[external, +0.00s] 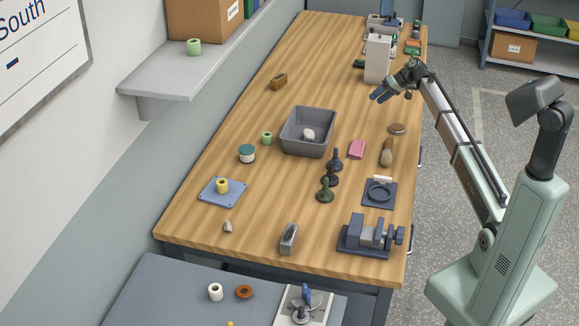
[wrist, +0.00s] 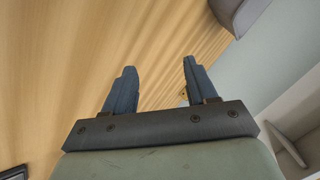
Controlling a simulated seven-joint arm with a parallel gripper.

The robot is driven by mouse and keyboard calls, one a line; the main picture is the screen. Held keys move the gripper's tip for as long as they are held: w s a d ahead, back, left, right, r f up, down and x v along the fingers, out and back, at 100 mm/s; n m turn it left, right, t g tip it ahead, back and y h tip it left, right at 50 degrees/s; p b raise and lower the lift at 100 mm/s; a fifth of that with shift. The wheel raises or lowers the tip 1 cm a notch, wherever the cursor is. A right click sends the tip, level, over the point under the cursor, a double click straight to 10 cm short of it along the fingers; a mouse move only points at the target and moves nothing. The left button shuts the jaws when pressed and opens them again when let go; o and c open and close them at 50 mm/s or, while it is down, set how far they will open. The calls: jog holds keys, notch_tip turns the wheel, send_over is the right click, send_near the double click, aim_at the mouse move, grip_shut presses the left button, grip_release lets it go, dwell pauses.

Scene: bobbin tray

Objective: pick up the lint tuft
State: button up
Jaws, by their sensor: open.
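A small whitish lump (external: 308,134), which looks like the lint tuft, lies inside the grey bin (external: 285,141) on the wooden table. My gripper (external: 379,97) is above the table's right side, behind and to the right of the bin, well apart from the lump. In the wrist view my gripper (wrist: 160,66) has its two blue fingers spread with nothing between them. The lump cannot be made out in the wrist view.
A green bobbin (external: 267,138) and a teal-lidded jar (external: 247,153) stand left of the bin. Dark green and black pieces (external: 325,190), a pink block (external: 357,149) and a brown brush (external: 386,152) are on its right. The table behind the bin is mostly clear.

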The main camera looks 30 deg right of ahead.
jog(key=s+a+r+n+g+h, duration=0.2)
jog(key=a+n, duration=0.5)
jog(key=a, duration=1.6)
jog(key=s+a+r+n+g, duration=0.3)
jog(key=a+n, duration=0.5)
jog(key=a, duration=1.5)
jog(key=n+h, duration=0.5)
jog(key=n, duration=0.9)
send_over(228, 222)
jog(key=f, duration=0.6)
jog(key=shift+s, duration=0.35)
jog(key=shift+w+f, duration=0.15)
jog(key=shift+f, duration=1.3)
jog(key=shift+w+f, duration=0.15)
jog(key=shift+f, duration=1.3)
jog(key=shift+c, duration=0.3)
grip_shut()
